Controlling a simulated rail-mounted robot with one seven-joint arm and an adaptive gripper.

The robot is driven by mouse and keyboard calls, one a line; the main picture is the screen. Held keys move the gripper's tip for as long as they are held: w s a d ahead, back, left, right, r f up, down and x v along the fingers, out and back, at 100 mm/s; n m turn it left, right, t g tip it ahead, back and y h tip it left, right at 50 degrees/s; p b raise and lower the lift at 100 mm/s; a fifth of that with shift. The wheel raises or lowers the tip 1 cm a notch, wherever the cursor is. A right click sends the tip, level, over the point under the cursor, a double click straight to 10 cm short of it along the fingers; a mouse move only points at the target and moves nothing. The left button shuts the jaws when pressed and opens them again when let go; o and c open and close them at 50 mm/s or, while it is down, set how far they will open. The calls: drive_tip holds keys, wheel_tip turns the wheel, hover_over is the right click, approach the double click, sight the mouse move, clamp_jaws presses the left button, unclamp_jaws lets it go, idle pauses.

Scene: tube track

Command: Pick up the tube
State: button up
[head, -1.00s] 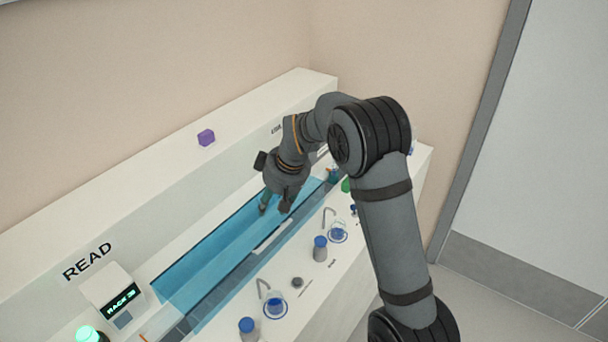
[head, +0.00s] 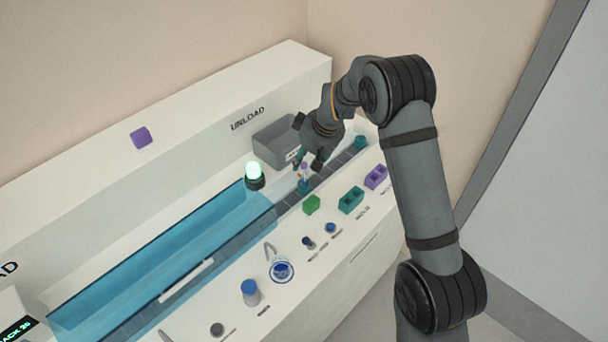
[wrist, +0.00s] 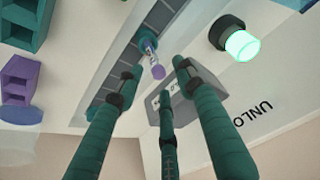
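The tube (head: 303,174) has a purple top and stands upright in a teal carrier (head: 304,187) on the dark track, just past the end of the blue cover. In the wrist view the tube (wrist: 153,60) points toward the camera, beyond the fingertips. My gripper (head: 311,164) is above and close beside the tube in the head view. In the wrist view my gripper (wrist: 158,84) has its three teal fingers spread and nothing between them. I cannot tell the exact gap between fingertips and tube.
A grey bin (head: 276,142) stands behind the track under UNLOAD. A lit beacon (head: 254,174) stands left of the tube. A green block (head: 311,204), a teal rack (head: 351,199) and a purple rack (head: 376,177) sit in front. Another teal carrier (head: 360,143) is farther along the track.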

sight(304, 164)
drive_tip(key=x, duration=0.4)
drive_tip(key=shift+d, duration=0.1)
drive_tip(key=shift+r, duration=0.1)
drive_tip(key=shift+c, duration=1.1)
drive_tip(key=c, duration=0.7)
drive_tip(key=shift+r, duration=0.1)
